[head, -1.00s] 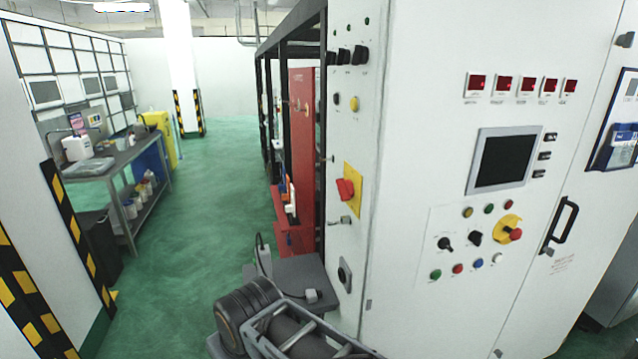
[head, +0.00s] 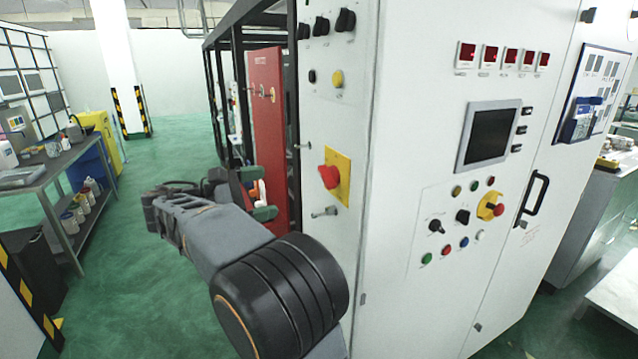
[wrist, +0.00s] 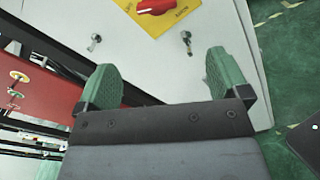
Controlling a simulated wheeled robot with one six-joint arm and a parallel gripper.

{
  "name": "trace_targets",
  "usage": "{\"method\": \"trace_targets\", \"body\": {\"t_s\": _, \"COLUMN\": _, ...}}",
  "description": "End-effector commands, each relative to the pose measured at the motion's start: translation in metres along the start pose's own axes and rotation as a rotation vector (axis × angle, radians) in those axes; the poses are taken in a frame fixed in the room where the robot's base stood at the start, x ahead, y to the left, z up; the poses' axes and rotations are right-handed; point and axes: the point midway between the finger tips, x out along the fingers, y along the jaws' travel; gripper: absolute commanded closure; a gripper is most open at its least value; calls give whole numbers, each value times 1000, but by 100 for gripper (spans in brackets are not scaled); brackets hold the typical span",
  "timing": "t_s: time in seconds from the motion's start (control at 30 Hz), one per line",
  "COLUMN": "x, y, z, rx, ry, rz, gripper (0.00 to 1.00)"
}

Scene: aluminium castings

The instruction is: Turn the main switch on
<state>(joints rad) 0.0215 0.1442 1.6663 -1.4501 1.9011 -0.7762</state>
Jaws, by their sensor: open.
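The main switch is a red rotary handle (head: 329,177) on a yellow plate (head: 344,166), on the narrow left side of the white cabinet. In the wrist view the red handle (wrist: 156,6) is cut by the top edge, beyond my fingers. My gripper (head: 258,193) has green fingers and stands left of the switch, apart from it. In the wrist view my gripper (wrist: 162,68) is open with nothing between its fingers. Which marking the handle points to is too small to read.
A small metal latch (head: 324,212) sticks out below the switch, and black knobs (head: 321,26) sit above it. The cabinet front carries a screen (head: 488,136) and several buttons. A red panel (head: 265,110) stands behind my gripper. Green floor (head: 150,160) is clear at the left.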

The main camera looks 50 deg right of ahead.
Motion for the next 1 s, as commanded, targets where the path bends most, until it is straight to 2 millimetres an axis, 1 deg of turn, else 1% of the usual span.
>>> {"method": "trace_targets", "body": {"t_s": 0.07, "x": 5, "y": 4, "z": 2, "rx": -5, "ry": -31, "rz": 2, "gripper": 6}}
{"method": "trace_targets", "body": {"t_s": 0.17, "x": 18, "y": 5, "z": 5, "rx": -6, "ry": -43, "rz": 1, "gripper": 6}}
{"method": "trace_targets", "body": {"t_s": 0.4, "x": 66, "y": 5, "z": 8, "rx": -6, "ry": -42, "rz": 0, "gripper": 6}}
{"method": "trace_targets", "body": {"t_s": 0.6, "x": 101, "y": 5, "z": 8, "rx": -7, "ry": -40, "rz": 0, "gripper": 6}}
{"method": "trace_targets", "body": {"t_s": 0.8, "x": 124, "y": 5, "z": 8, "rx": -6, "ry": -39, "rz": 2, "gripper": 6}}
{"method": "trace_targets", "body": {"t_s": 1.0, "x": 134, "y": 4, "z": 8, "rx": -5, "ry": -38, "rz": 3, "gripper": 6}}
